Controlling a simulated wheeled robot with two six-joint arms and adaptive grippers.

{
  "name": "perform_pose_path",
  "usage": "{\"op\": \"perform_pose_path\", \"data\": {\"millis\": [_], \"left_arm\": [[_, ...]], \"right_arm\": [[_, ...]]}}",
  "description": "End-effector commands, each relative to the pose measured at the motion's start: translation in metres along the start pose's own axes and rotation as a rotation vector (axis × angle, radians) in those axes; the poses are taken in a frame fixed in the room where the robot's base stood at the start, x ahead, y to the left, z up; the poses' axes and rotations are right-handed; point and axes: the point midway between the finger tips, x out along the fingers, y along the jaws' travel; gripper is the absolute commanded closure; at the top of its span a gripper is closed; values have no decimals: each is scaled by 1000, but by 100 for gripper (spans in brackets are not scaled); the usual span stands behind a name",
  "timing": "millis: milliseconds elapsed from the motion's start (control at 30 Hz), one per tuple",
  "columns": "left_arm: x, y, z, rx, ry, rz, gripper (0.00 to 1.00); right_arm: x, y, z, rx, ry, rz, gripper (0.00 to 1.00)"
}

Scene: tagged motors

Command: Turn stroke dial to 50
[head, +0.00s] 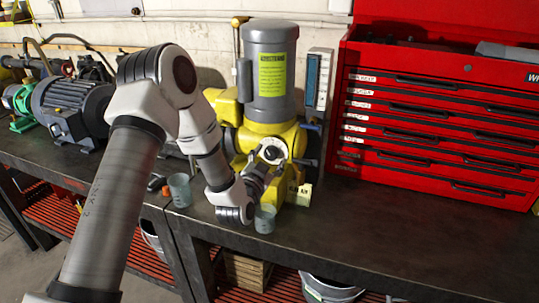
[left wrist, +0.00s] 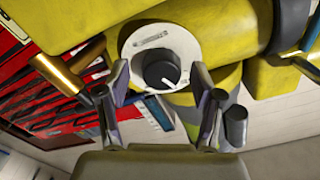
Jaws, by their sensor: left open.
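The stroke dial is a black knob with a white pointer line on a round white plate, on the yellow pump (head: 238,140). In the left wrist view the dial (left wrist: 160,70) lies between my fingertips, its pointer toward the lower right of that picture. The scale is too small to read. In the head view the dial (head: 271,152) shows just above my left gripper (head: 274,168). My left gripper (left wrist: 158,78) is open, with one finger on each side of the knob. I cannot tell whether the fingers touch it. My right gripper is out of view.
A grey motor (head: 271,70) with a yellow label tops the pump. Clear cups (head: 180,190) and (head: 265,218) stand near the bench's front edge. A red tool chest (head: 440,110) is at the right; other motors (head: 75,105) sit left. Bare bench (head: 370,220) lies before the chest.

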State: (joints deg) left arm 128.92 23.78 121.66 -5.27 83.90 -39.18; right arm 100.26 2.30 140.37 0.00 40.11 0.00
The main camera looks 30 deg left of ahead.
Motion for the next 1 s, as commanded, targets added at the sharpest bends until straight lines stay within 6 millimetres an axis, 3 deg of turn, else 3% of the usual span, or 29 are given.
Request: {"op": "perform_pose_path", "data": {"millis": [200,367,400,600,900,1000], "left_arm": [[1,0,0,0,0,0,34],[1,0,0,0,0,0,90],[1,0,0,0,0,1,94],[1,0,0,35,0,0,94],[1,0,-1,396,-1,0,94],[1,0,0,439,0,-1,94]], "right_arm": [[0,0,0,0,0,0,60],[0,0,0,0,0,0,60],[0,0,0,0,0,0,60],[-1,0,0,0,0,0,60],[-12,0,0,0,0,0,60],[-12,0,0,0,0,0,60]]}}
